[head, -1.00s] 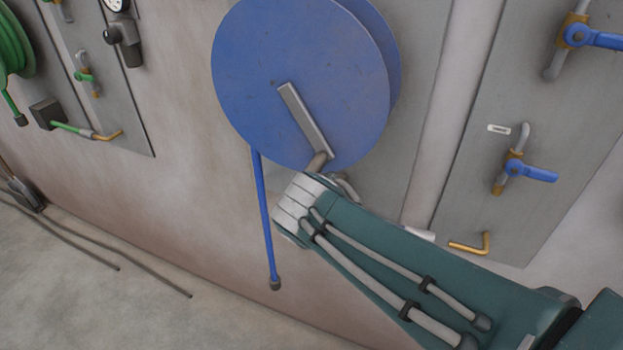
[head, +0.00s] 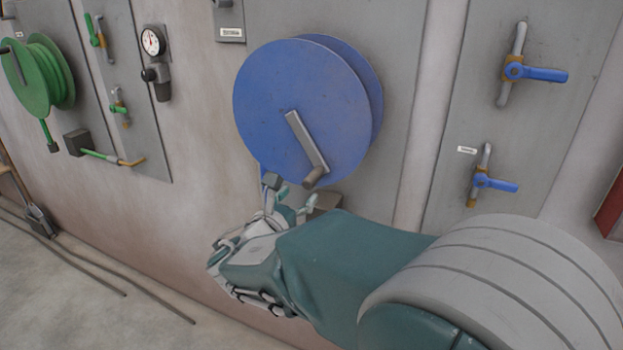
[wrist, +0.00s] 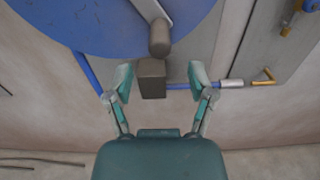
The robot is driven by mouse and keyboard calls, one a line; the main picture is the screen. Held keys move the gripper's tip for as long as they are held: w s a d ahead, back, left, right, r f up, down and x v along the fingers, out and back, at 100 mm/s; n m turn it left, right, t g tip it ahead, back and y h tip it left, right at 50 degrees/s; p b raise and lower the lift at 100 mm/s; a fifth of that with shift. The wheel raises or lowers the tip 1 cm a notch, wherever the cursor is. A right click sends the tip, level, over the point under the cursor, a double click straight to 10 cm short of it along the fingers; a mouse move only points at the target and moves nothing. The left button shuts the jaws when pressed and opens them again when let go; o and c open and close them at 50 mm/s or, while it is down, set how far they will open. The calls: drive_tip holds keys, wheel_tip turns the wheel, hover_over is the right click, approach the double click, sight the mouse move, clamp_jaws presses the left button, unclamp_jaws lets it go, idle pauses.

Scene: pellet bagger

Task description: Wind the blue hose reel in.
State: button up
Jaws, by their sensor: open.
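The blue hose reel (head: 300,110) is mounted on a grey wall panel. Its grey crank arm (head: 306,140) slants down to the right and ends in a brown handle (head: 314,177). In the wrist view the handle (wrist: 159,38) points toward the camera, above a dark box (wrist: 152,78). My gripper (head: 292,190) is just below and left of the handle in the head view. In the wrist view my gripper (wrist: 158,82) is open and empty, its fingers either side of the box in the picture. The blue hose (wrist: 87,72) hangs from the reel, largely hidden by my gripper in the head view.
A green hose reel (head: 42,78) and a gauge (head: 153,42) are on the left. Blue-handled valves (head: 535,74) sit on the right panel (head: 555,135). Dark hoses (head: 90,260) lie on the floor at left.

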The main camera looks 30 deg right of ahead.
sight(314, 176)
drive_tip(key=x, duration=0.6)
drive_tip(key=shift+w+d, duration=0.1)
drive_tip(key=shift+d, duration=0.1)
drive_tip(key=shift+w+d, duration=0.35)
drive_tip(key=shift+w, duration=0.2)
drive_tip(key=shift+w+d, duration=0.15)
drive_tip(key=shift+d, duration=0.35)
drive_tip(key=shift+a, duration=0.1)
clamp_jaws()
